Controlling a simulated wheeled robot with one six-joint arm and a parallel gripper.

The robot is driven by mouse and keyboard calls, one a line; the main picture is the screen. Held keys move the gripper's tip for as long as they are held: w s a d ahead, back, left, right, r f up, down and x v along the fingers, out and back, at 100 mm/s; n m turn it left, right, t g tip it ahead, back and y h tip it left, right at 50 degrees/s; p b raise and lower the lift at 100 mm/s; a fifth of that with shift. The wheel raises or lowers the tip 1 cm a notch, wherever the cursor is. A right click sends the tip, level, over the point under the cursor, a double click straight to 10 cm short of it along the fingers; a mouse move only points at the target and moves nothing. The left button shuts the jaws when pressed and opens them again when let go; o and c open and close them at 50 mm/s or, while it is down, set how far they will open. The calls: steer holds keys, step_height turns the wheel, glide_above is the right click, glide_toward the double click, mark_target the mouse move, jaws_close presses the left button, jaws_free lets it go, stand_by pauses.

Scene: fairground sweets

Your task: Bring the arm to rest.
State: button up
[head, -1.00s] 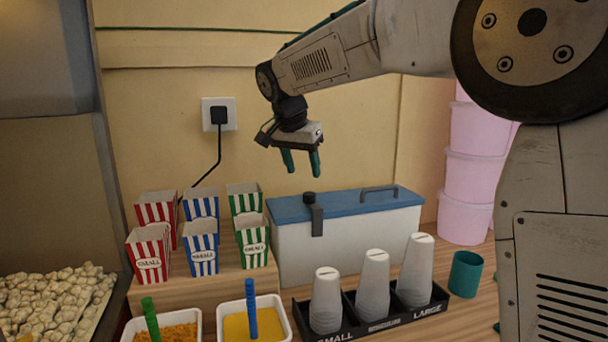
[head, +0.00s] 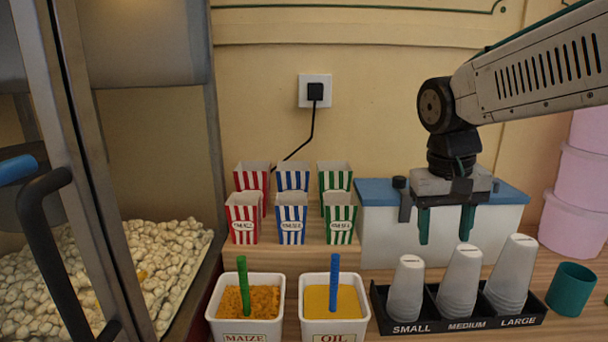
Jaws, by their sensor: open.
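My gripper (head: 445,225) hangs from my arm at the right, its two green fingers pointing down and apart, with nothing between them. It appears in front of the white cool box (head: 380,240) with the blue lid, above the stacks of paper cups. The small cup stack (head: 407,285) and medium cup stack (head: 460,285) stand below the fingers in the picture. I cannot tell how far the fingertips are from the box or the cups.
Striped popcorn boxes (head: 291,222) stand on a wooden step. A maize tub (head: 217,304) and an oil tub (head: 306,304) are in front. The large cup stack (head: 511,270), a green cup (head: 571,288) and pink tubs (head: 575,220) are right. A popcorn machine (head: 85,170) fills the left.

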steer(key=s+d+f, duration=0.1)
steer(key=s+f, duration=0.1)
steer(key=s, duration=0.7)
steer(key=s+d+f+n+t+y, duration=0.1)
steer(key=s+f, duration=0.2)
steer(key=s, duration=0.7)
steer(key=shift+s+d, duration=0.15)
steer(key=shift+d, duration=0.25)
